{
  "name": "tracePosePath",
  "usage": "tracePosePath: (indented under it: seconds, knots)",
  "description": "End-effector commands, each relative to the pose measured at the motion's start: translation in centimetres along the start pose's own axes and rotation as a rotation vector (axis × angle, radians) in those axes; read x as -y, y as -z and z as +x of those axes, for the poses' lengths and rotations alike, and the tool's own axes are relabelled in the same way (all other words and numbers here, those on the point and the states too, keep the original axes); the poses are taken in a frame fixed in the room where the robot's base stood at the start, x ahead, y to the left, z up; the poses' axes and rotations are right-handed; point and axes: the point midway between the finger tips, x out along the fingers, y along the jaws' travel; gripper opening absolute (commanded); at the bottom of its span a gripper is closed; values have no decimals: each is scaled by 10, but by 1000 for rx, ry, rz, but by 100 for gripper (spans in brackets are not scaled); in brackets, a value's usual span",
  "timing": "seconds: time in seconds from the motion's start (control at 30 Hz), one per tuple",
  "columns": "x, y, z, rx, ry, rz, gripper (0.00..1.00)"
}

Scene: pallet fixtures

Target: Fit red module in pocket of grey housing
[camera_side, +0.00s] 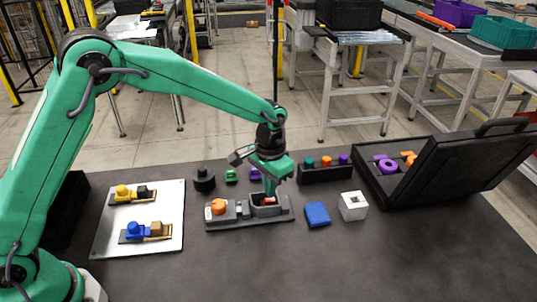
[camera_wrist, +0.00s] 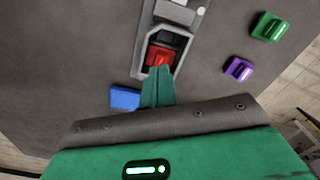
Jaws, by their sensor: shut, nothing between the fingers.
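The grey housing (camera_side: 283,212) stands on the dark table in the side view, and part of it shows in the wrist view (camera_wrist: 184,14). The red module (camera_wrist: 160,55) lies within the walls of its pocket in the wrist view. It shows as a small red patch in the side view (camera_side: 269,200). I cannot tell how deep it sits. My gripper (camera_wrist: 160,71) is shut and empty, with its green fingertips close over the near edge of the module. In the side view my gripper (camera_side: 270,190) points down at the pocket. Whether it touches the module is unclear.
An orange knob (camera_side: 218,206) is on the housing's left end. A blue block (camera_side: 317,214) and white cube (camera_side: 353,206) stand to the right. A black rack (camera_side: 326,174) and open black case (camera_side: 440,175) lie behind. A white board (camera_side: 165,205) is left. The front table is clear.

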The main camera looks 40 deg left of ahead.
Motion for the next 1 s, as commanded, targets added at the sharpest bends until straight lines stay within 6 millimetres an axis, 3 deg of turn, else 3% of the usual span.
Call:
tracePosePath:
  seconds: [1.0]
  knots:
    - [0, 0, 16, 1, 0, 0, 0]
